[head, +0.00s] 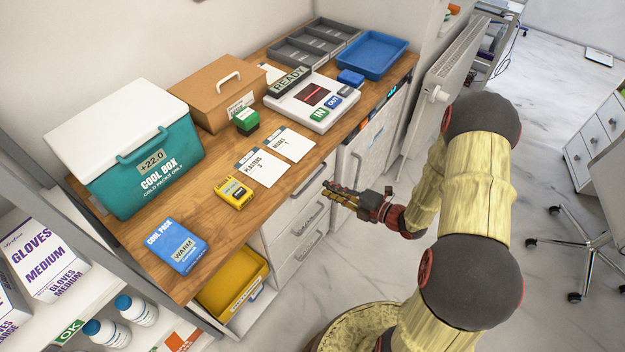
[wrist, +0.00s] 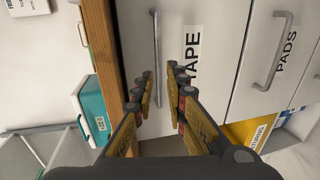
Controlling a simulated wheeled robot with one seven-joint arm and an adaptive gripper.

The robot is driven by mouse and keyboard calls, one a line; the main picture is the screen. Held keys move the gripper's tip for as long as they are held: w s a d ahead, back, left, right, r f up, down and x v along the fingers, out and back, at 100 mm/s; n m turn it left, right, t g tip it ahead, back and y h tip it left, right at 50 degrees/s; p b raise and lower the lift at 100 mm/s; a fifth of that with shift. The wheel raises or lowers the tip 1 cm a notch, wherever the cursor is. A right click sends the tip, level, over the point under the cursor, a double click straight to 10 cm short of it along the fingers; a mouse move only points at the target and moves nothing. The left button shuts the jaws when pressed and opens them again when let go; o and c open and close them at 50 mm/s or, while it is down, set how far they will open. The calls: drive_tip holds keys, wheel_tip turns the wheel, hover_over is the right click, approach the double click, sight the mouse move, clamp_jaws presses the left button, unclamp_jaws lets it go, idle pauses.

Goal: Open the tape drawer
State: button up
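The tape drawer (wrist: 213,75) has a white front marked TAPE and looks shut, with a thin grey bar handle (wrist: 157,50). In the head view it seems to be the top drawer (head: 292,206) under the counter's front edge; its label cannot be read there. My gripper (head: 329,189) is in front of the top drawers, pointing at them. In the wrist view my gripper (wrist: 161,74) is open and empty, its fingers on either side of the handle's line. I cannot tell whether they touch the handle.
Below is a drawer marked PADS (wrist: 288,48). A yellow bin (head: 233,283) stands on a shelf left of the drawers. The wooden counter (head: 196,220) overhangs them, holding a cool box (head: 150,170) and cards. The floor in front is clear.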

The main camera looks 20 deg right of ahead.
sight(313, 179)
drive_tip(key=shift+b+x, duration=1.3)
drive_tip(key=shift+x, duration=2.6)
drive_tip(key=shift+r, duration=0.1)
clamp_jaws()
drive_tip(key=f+p+v, duration=0.2)
drive_tip(key=p+v, duration=0.1)
drive_tip(key=v, duration=0.8)
drive_tip(key=f+p+v, duration=0.2)
drive_tip(key=p+v, duration=0.2)
drive_tip(key=v, duration=0.7)
drive_tip(key=s+f+p+v, duration=0.1)
drive_tip(key=p+v, duration=0.3)
drive_tip(key=v, duration=0.6)
drive_tip(key=shift+s+d+f, duration=0.45)
drive_tip(key=shift+d+f, duration=0.15)
drive_tip(key=shift+f, duration=0.25)
unclamp_jaws()
drive_tip(key=shift+d, duration=0.1)
